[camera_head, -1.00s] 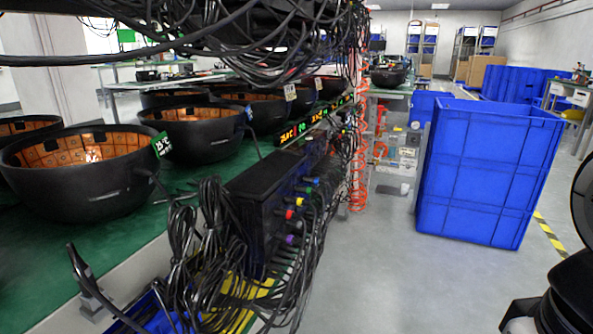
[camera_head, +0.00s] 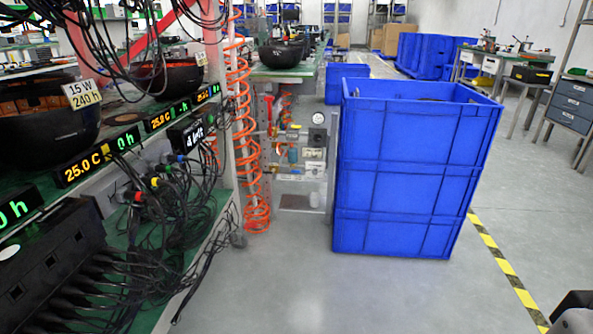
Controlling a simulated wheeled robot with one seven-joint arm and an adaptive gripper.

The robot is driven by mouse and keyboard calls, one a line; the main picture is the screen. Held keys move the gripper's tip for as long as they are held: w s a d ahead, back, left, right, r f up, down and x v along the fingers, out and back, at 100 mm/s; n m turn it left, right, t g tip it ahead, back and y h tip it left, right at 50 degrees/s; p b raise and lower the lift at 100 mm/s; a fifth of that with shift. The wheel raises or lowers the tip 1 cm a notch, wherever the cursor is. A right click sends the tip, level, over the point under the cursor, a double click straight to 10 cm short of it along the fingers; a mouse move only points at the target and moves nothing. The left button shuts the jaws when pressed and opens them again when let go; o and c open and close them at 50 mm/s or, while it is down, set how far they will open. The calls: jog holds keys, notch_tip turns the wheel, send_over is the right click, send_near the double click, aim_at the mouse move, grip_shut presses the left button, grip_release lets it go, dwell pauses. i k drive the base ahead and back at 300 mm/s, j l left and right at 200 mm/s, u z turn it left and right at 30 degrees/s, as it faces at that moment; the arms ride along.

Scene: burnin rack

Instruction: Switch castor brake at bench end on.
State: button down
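The burn-in bench (camera_head: 190,290) runs along the left side, and its end post (camera_head: 213,110) stands left of the picture's middle. A small grey castor (camera_head: 238,240) shows on the floor at the foot of this bench end, below the orange coiled hoses. It is too small to make out a brake lever or its position. My gripper is not in view. Only a dark part, probably of my arm, shows in the bottom right corner, far from the castor.
Stacked blue crates (camera_head: 415,170) stand right of the bench end. Orange coiled hoses (camera_head: 240,130) and a panel with a gauge (camera_head: 317,118) are beside the post. Black cables (camera_head: 190,215) hang off the bench. The grey floor (camera_head: 300,285) in front is clear.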

aim_at(250, 224)
jog(key=i+u, duration=0.15)
jog(key=i, duration=0.4)
jog(key=i+l+u, duration=0.15)
jog(key=i, duration=0.4)
jog(key=i+l+u, duration=0.15)
jog(key=i, duration=0.4)
jog(key=i+l+u, duration=0.15)
jog(key=i+l, duration=0.15)
jog(key=i, duration=0.2)
